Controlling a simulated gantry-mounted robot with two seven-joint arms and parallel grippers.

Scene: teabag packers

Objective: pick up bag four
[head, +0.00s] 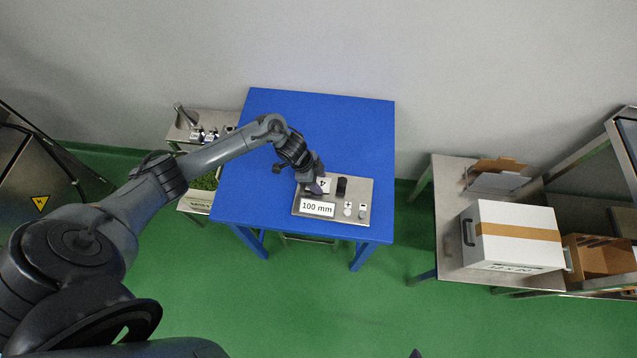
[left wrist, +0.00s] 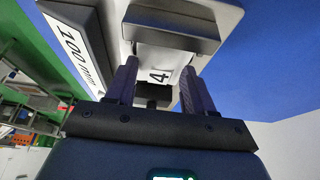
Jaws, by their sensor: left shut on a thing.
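Bag four, white with a black "4" (head: 324,185), is at the grey metal plate (head: 361,187) on the blue table. My left gripper (head: 314,187) is at the left part of that plate, shut on the bag. In the left wrist view the bag (left wrist: 158,72) shows between my two dark fingers, with its "4" facing the camera. A grey block on the plate is beyond it there. The plate's white label reads "100 mm" (head: 318,208). The fingers hide part of the bag, and I cannot tell whether it still touches the plate.
The blue table (head: 320,118) is clear behind the plate. A side table at the left holds small items (head: 200,134). A white case (head: 512,236) stands on the right table (head: 446,190).

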